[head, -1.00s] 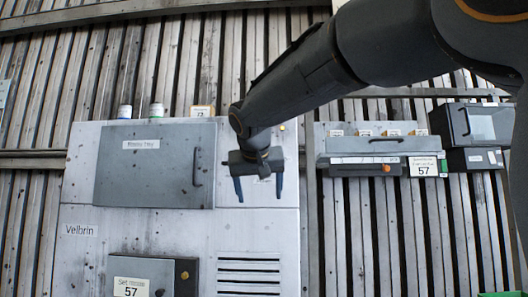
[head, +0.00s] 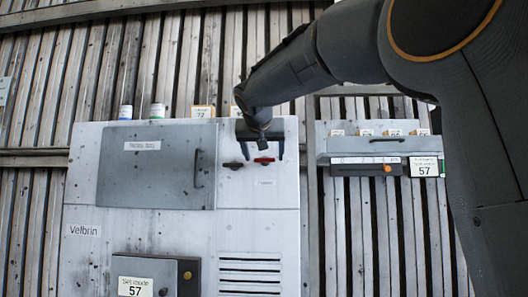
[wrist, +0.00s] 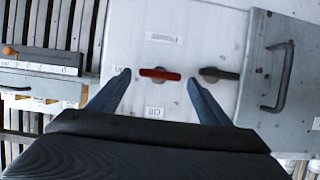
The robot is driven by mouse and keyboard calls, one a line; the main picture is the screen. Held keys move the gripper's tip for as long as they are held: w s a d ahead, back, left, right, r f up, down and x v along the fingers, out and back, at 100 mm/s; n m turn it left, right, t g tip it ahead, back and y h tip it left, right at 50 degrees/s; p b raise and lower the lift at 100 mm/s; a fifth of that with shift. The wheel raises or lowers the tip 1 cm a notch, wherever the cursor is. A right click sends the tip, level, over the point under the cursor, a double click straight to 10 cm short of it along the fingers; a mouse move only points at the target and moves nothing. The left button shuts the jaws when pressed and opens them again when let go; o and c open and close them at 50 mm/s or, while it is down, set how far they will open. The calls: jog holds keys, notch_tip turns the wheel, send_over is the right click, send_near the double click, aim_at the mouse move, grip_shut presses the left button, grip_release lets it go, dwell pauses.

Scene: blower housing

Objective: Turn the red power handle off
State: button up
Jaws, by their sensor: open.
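The red power handle (head: 264,160) lies horizontal on the pale cabinet front, just below my gripper in the head view. It also shows in the wrist view (wrist: 160,74), between my two fingertips and a little beyond them. My gripper (head: 260,157) is open and empty, its fingers pointing at the panel; it also shows in the wrist view (wrist: 157,73). I cannot tell whether the fingertips touch the panel. A dark handle (head: 233,165) of similar shape sits left of the red one; it also shows at the right in the wrist view (wrist: 219,74). Small labels (wrist: 154,112) flank the red handle.
A grey door (head: 150,165) with a bar handle is left of the two handles. A vent grille (head: 249,273) and a box labelled 57 (head: 150,270) are below. A shelf unit (head: 385,150) with an orange knob is at right. Several jars and small blocks stand on top.

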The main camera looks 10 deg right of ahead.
jog(key=c, duration=1)
jog(key=shift+c, duration=0.2)
jog(key=shift+w, duration=0.1)
jog(key=n+h+b, duration=0.1)
jog(key=n+b, duration=0.1)
jog(key=shift+w+a+f+n+h, duration=0.1)
jog(key=shift+a+f+n+h, duration=0.1)
jog(key=shift+a+n+h, duration=0.2)
jog(key=n+h+b, duration=0.1)
jog(key=n+b, duration=0.1)
jog(key=n+h+b, duration=0.1)
jog(key=shift+w+a+f+n+g+h, duration=0.1)
jog(key=shift+a+f+n+g+h, duration=0.2)
jog(key=shift+n, duration=0.1)
jog(key=n+h+b, duration=0.1)
jog(key=n+b, duration=0.2)
jog(key=shift+f+h, duration=0.25)
jog(key=shift+h, duration=0.15)
jog(key=shift+a+f+n+t+h+b, duration=0.1)
jog(key=shift+n+t+h+b, duration=0.25)
jog(key=shift+n+b, duration=0.5)
jog(key=shift+f+n+t+h+b, duration=0.1)
jog(key=shift+n+t+h+b, duration=0.3)
jog(key=shift+n, duration=0.65)
